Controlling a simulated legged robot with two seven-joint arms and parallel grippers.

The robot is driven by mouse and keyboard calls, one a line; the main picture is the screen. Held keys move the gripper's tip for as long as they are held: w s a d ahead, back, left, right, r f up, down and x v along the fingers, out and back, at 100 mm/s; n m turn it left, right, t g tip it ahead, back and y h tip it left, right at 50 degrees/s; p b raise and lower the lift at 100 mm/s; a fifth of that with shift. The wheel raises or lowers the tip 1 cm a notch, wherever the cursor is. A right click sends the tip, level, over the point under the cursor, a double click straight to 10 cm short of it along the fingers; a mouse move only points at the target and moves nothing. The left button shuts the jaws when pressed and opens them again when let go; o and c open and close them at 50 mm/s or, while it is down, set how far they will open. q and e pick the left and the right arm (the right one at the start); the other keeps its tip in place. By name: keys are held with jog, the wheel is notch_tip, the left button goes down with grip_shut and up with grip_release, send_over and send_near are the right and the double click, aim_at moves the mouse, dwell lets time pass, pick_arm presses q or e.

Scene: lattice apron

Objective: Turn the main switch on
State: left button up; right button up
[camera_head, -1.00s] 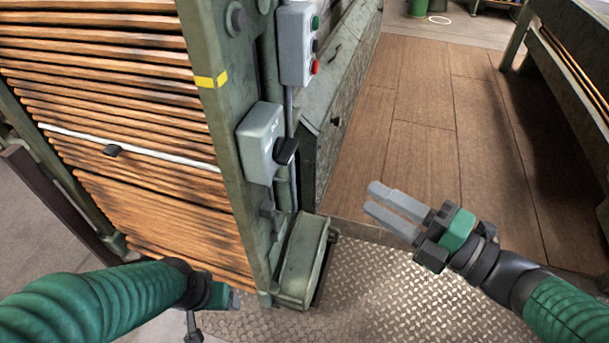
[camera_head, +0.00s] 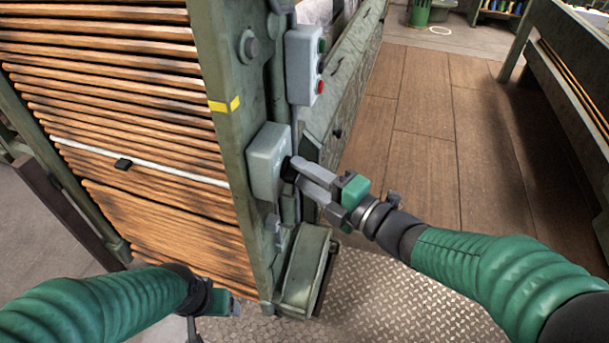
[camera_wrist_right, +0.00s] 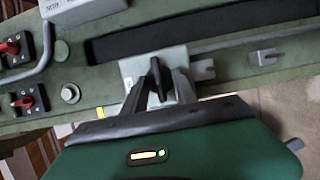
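The main switch is a grey box (camera_head: 266,160) on the green machine post, with a black handle (camera_head: 288,171) on its right side. In the right wrist view the box's grey plate (camera_wrist_right: 188,88) shows with the black handle (camera_wrist_right: 158,80) in front of it. My right gripper (camera_head: 302,178) is at the switch, its fingers on either side of the handle. In the right wrist view its fingertips (camera_wrist_right: 162,84) look spread with a gap around the handle; firm contact cannot be made out. My left gripper (camera_head: 222,302) is low beside the post's foot, mostly hidden by its own arm.
A grey button box (camera_head: 303,65) with green and red buttons is fixed above the switch. Wooden slats (camera_head: 120,90) fill the machine's left side. A green rounded housing (camera_head: 304,270) sits at the post's foot. The wooden floor (camera_head: 430,140) to the right is clear.

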jog(key=shift+d, duration=0.1)
grip_shut()
